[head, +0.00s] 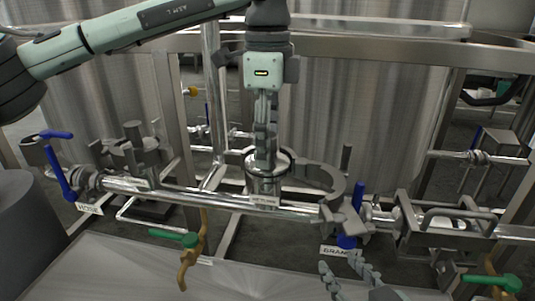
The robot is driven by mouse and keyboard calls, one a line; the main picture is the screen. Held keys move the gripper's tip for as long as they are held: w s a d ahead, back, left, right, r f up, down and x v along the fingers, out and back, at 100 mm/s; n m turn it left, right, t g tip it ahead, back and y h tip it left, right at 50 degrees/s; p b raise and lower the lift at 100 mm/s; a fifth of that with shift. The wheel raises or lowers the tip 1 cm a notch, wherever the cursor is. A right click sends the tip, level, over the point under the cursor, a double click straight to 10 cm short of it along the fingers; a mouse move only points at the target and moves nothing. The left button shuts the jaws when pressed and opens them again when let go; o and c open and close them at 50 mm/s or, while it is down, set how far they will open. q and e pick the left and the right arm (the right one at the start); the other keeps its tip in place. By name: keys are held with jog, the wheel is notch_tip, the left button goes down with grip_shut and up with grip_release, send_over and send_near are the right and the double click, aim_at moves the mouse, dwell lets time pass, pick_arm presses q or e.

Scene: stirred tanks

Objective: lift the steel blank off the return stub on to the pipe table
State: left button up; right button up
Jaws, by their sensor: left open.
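The steel blank (283,163) is a shiny round disc on top of the upright return stub (264,186) at the centre of the head view. An opened grey clamp (333,184) spreads beside the stub to the right. My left gripper (265,158) points straight down over the blank, open, with its fingers seen edge-on. Its tips overlap the disc; I cannot tell whether they touch it. My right gripper (348,272) is at the bottom edge, open and empty, its fingers apart below the clamp. The flat steel surface (130,270) at the bottom left appears to be the pipe table.
A horizontal pipe (185,193) runs under the stub. Blue-handled valves (60,175) and green-handled valves (175,237) stick out around it. A frame rail (375,49) and large steel tanks (335,115) stand behind.

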pick_arm(q)
jog(key=shift+c, duration=0.4)
jog(key=shift+r, duration=0.1)
grip_shut()
